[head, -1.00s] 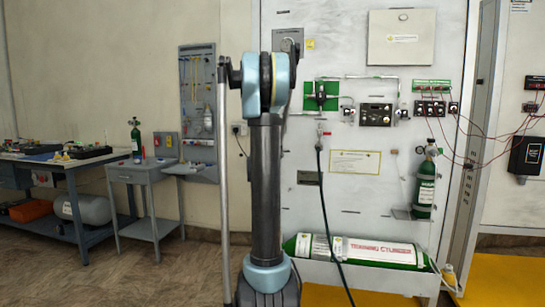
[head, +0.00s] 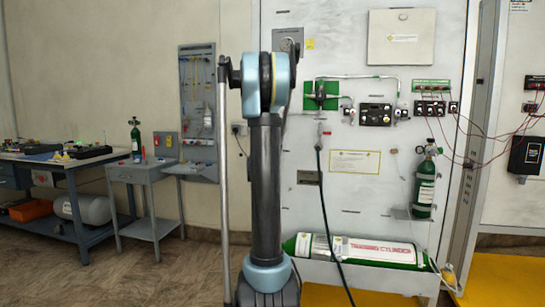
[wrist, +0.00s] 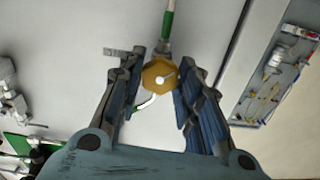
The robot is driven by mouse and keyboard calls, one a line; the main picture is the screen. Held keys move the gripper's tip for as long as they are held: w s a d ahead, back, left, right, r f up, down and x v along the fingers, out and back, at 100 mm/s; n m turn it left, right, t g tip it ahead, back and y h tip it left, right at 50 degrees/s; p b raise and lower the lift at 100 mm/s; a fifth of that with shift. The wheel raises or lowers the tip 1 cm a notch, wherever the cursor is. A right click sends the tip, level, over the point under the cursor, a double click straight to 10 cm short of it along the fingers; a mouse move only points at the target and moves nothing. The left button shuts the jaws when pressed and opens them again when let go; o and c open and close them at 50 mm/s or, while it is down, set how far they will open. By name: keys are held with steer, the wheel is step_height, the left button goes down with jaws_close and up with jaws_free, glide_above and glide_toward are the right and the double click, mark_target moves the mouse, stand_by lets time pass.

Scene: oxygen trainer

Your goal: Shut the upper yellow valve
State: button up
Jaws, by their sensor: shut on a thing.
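A yellow hexagonal valve knob (wrist: 158,76) with a pale centre shows in the wrist view, on a green and grey pipe (wrist: 167,25). My gripper (wrist: 159,66) is around it, with one dark ribbed finger on each side, and is shut on it. A small white curved piece with a green end (wrist: 143,105) shows just below the knob. In the head view my gripper and this knob are hidden behind my arm.
In the head view a pale panel (head: 300,220) carries gauges and pipes. A green training cylinder (head: 290,246) lies at its foot. A dark hose (head: 330,215) hangs down the panel. A tool board (wrist: 270,85) is at right in the wrist view.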

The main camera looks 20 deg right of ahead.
steer(key=m, duration=2.6)
steer(key=shift+f, duration=0.15)
stand_by(0.3)
steer(key=o, duration=1)
steer(key=shift+o, duration=0.2)
steer(key=v, duration=1.2)
